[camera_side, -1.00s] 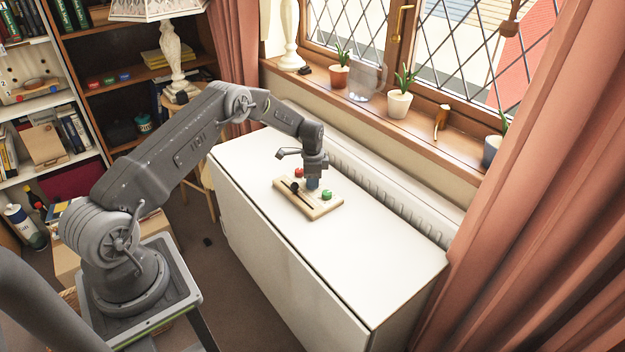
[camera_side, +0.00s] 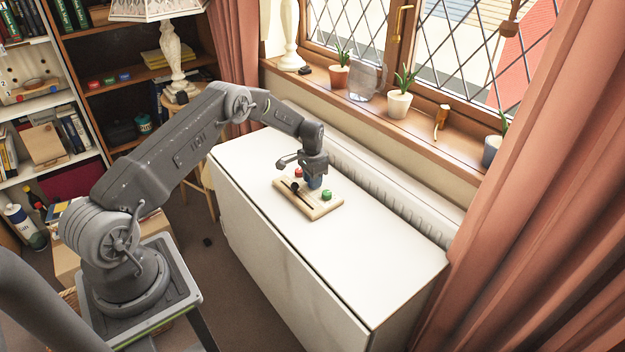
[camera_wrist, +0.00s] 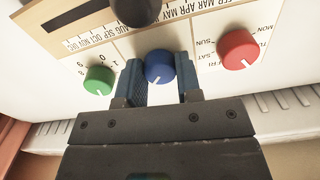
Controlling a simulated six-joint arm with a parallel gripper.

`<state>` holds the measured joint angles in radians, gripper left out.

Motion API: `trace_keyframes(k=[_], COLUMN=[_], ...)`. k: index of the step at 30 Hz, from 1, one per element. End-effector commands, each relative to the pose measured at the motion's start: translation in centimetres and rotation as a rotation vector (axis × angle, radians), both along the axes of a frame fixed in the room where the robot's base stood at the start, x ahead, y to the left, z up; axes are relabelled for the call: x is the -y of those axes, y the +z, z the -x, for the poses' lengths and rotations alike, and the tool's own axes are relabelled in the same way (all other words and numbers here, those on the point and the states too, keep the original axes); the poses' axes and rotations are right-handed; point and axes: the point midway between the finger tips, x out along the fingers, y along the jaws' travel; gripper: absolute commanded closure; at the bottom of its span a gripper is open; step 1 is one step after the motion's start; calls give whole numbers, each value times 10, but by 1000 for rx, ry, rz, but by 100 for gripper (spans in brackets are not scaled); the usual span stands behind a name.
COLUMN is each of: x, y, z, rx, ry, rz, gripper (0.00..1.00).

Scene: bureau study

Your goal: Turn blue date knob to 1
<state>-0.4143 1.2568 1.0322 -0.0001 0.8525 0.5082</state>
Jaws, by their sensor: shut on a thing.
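The blue knob (camera_wrist: 160,66) is on the panel of a small wooden calendar board (camera_side: 322,211), between the green knob and the red knob. Its white pointer line points toward the bottom of the wrist view, slightly left. My gripper (camera_wrist: 161,72) is shut on the blue knob, one finger on each side.
The green knob (camera_wrist: 99,80) and red knob (camera_wrist: 239,49) stand close on either side of my fingers. A dark round knob (camera_wrist: 136,9) is by a slot at the top. The board lies on a white cabinet top (camera_side: 372,262) with free room around it.

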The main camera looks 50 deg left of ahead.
Motion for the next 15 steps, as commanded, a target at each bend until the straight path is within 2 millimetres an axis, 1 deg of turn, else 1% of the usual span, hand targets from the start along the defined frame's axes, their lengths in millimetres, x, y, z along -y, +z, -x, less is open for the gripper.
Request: trace_keyframes(k=[15], x=[0], y=[-1], z=[0], rx=[-1], ry=[489], rz=[0], gripper=[91])
